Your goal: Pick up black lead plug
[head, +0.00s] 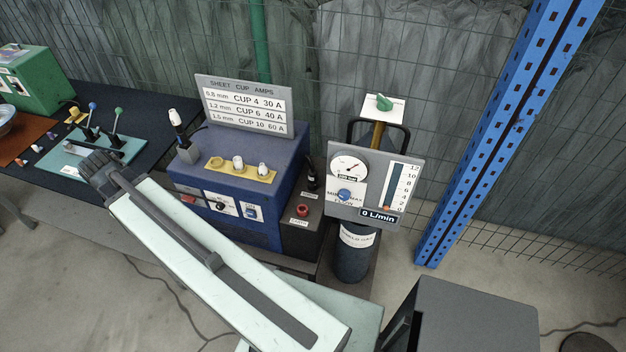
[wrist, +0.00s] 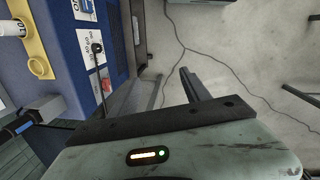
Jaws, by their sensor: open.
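A slim black upright piece (head: 312,178), which may be the black lead plug, stands on the dark box (head: 300,235) to the right of the blue machine (head: 240,165). Its details are too small to tell. My gripper (head: 97,170) is at the far end of my pale arm, left of the blue machine and apart from that piece. In the wrist view my gripper (wrist: 115,95) is open, with nothing seen between the jaws. The blue machine (wrist: 70,50) fills the upper left there, with a black round knob-like part (wrist: 97,47) on its white panel.
A gauge panel (head: 375,185) on a dark cylinder (head: 353,258) stands right of the dark box. A teal plate with levers (head: 115,143) lies on the left table. A blue post (head: 490,135) rises at right. Cables (wrist: 178,60) lie on the floor.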

